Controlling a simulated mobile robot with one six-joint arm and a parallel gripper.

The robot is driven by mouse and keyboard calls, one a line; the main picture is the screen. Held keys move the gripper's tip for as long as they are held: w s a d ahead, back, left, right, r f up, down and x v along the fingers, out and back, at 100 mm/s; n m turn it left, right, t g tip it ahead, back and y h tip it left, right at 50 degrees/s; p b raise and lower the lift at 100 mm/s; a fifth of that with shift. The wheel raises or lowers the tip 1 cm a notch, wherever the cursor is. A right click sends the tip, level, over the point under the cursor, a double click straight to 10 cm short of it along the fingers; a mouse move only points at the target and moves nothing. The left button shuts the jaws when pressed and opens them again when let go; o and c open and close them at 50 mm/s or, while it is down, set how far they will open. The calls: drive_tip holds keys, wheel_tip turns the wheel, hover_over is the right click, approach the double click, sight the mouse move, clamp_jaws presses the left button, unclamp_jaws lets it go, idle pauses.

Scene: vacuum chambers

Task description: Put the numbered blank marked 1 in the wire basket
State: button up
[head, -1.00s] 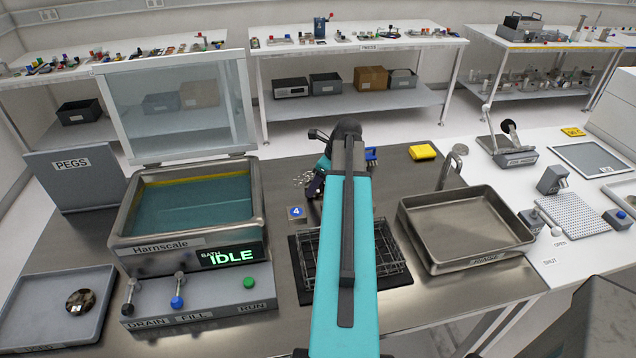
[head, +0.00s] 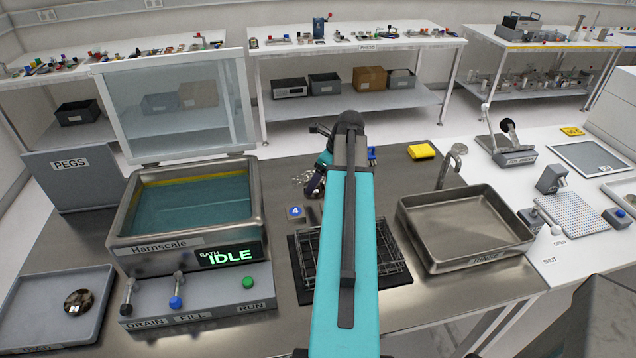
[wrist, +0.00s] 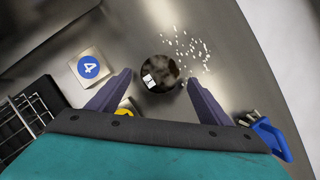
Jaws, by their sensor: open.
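A dark, mottled round blank (wrist: 157,82) with a small white label lies on the steel bench in the wrist view; its number is too small to read. My gripper (wrist: 160,77) is open and empty, its two fingers on either side of this blank in the picture. In the head view, my gripper (head: 316,184) is mostly hidden by my arm. The wire basket (head: 393,266) stands on a dark mat, partly behind my arm, and shows at the left of the wrist view (wrist: 22,122). Another round blank (head: 78,302) lies in the left grey tray; its label is unreadable.
A block with a blue 4 (wrist: 90,66) sits between basket and blank. White bits (wrist: 190,48) lie scattered beside the blank. A blue object (wrist: 272,139) is at right. The bath (head: 190,205) stands left of the basket, the rinse tray (head: 470,228) right.

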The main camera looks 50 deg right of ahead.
drive_tip(key=b+v, duration=0.1)
drive_tip(key=v, duration=0.9)
drive_tip(key=shift+b, duration=0.35)
idle(0.4)
